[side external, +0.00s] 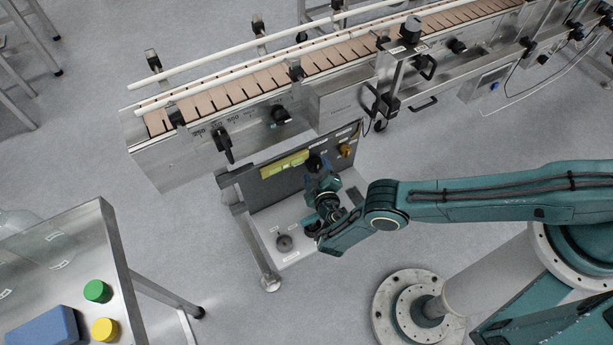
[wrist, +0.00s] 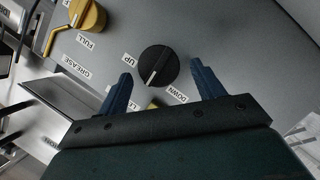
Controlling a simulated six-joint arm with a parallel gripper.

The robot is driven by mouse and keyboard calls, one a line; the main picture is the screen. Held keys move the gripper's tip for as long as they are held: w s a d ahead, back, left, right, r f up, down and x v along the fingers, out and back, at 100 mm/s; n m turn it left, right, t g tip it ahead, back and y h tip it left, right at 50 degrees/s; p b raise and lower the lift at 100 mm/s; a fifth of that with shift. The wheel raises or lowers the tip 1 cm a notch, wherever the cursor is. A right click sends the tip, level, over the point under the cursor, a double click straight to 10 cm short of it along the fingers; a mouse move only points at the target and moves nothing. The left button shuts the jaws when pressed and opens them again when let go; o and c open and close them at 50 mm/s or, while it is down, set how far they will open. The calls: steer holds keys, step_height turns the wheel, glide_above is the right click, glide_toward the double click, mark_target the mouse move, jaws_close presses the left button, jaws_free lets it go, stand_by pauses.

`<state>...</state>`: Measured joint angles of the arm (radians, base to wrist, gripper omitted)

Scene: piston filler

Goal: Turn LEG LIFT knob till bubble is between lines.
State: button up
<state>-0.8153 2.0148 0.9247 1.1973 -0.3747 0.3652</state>
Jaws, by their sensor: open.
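A round black knob (wrist: 158,66) with a white pointer line sits on a grey panel, between labels UP and DOWN. No LEG LIFT label is readable. My gripper (wrist: 162,69) is open, with one blue finger on each side of the knob; I cannot tell if they touch it. In the side view my gripper (side external: 318,170) is at the panel (side external: 270,190). A yellow-green strip (side external: 285,164), likely the level vial, lies left of my gripper. Its bubble and lines are too small to make out. In the wrist view my gripper hides most of it.
A yellow knob (wrist: 88,16) with a lever sits near the labels FULL and GREASE; it also shows in the side view (side external: 346,150). A white shelf with a grey round part (side external: 284,243) lies below the panel. A conveyor (side external: 250,85) stands behind.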

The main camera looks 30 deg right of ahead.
steer(key=v, duration=1.1)
steer(key=shift+s+r, duration=0.1)
steer(key=shift+s, duration=0.05)
